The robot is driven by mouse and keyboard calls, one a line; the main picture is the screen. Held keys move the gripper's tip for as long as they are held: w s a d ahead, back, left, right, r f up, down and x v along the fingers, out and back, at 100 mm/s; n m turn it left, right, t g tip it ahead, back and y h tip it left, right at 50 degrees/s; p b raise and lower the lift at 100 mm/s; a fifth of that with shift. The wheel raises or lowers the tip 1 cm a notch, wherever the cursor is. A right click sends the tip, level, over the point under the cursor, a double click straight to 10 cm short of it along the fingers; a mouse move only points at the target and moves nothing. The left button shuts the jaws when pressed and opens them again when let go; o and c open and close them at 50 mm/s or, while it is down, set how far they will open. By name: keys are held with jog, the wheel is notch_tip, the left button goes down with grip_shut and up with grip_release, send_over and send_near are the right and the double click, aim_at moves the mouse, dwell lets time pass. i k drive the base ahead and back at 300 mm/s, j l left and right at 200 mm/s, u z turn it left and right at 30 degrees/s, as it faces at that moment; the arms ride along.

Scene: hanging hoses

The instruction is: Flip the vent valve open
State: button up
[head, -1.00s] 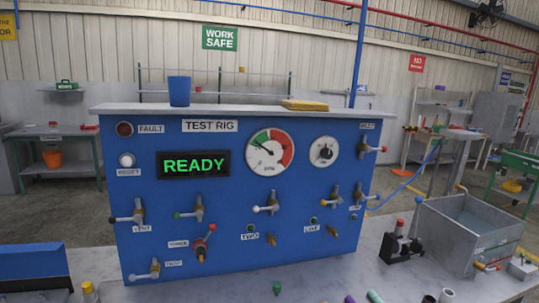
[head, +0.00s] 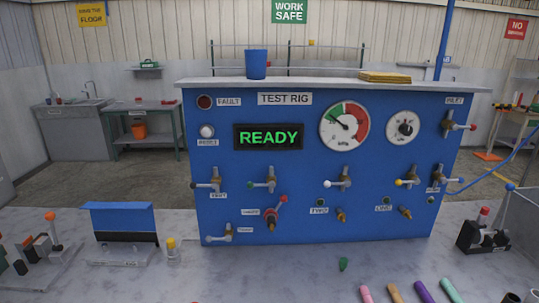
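The blue test rig panel (head: 330,228) stands on the grey bench. The vent valve (head: 213,180) is at the panel's left edge, below the READY display (head: 268,137). It has a brass body and a silver lever lying about level across it, with a dark tip at the left end. A small white label (head: 218,195) sits just under it; its lettering is blurred now but looked like VENT in the earlier frame. My gripper is not in view, and nothing of it shows near the valve.
A green-tipped valve (head: 264,181) is to the right of the vent valve, and a red-handled valve (head: 275,213) sits lower. Bottles and a blue-topped stand (head: 122,222) are on the bench at left. Colored tubes (head: 424,292) lie in front.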

aim_at(193, 186)
jog(key=i+j, duration=1.8)
jog(key=j, duration=0.2)
jog(key=i+l+z, duration=0.05)
